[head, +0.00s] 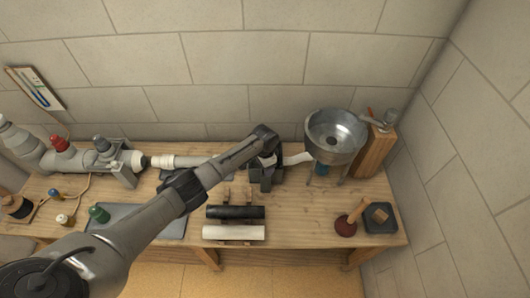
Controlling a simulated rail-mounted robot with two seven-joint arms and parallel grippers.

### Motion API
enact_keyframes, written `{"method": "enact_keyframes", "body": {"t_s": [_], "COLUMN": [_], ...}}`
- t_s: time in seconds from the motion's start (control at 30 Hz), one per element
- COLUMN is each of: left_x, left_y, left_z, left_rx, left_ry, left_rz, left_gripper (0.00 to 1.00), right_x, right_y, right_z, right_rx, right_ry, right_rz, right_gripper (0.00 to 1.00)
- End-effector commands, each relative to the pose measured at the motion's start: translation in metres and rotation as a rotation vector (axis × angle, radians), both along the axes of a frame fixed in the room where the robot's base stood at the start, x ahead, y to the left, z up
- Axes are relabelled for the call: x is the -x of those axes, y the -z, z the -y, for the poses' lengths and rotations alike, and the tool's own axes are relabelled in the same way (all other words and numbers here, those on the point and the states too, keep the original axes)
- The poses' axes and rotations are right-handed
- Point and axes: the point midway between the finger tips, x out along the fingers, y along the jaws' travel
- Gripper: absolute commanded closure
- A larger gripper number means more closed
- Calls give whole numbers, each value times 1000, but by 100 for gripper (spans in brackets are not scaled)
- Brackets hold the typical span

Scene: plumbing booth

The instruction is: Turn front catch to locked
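My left arm reaches in from the lower left, and its gripper (268,158) is over a dark clamp-like block (266,180) on the workbench. The gripper's fingers are dark and small against the dark block, so I cannot tell whether they are open or touching it. No part is clearly readable as the front catch; the arm and gripper cover part of the block. A white pipe (206,160) runs toward the block from the left, and a white piece (297,158) leads from it toward the metal basin. My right gripper is not in view.
A metal basin (336,135) stands right of the block, beside a wooden block (376,150). Black (235,212) and white (233,232) tubes lie in front. A plunger-like tool (348,222) and dark tray (381,226) are at right. Bare bench (300,215) lies between.

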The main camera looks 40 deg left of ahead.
Motion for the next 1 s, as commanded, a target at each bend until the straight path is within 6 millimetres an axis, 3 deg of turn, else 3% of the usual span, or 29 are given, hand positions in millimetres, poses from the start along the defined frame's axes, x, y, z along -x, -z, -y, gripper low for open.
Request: {"method": "enact_keyframes", "body": {"t_s": [0.2,0.5,0.7,1.0], "left_x": [-1,-1,-1,-1], "left_y": [-47,-95,-110,-114], "left_z": [-2,-2,-2,-2], "left_rx": [0,-1,0,0], "left_ry": [1,0,0,0], "left_rz": [4,4,2,1], "left_gripper": [43,43,43,43], "right_x": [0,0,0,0], "right_y": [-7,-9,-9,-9], "right_z": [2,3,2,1], "right_rx": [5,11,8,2], "right_ry": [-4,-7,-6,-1], "right_rz": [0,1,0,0], "right_gripper": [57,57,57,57]}}
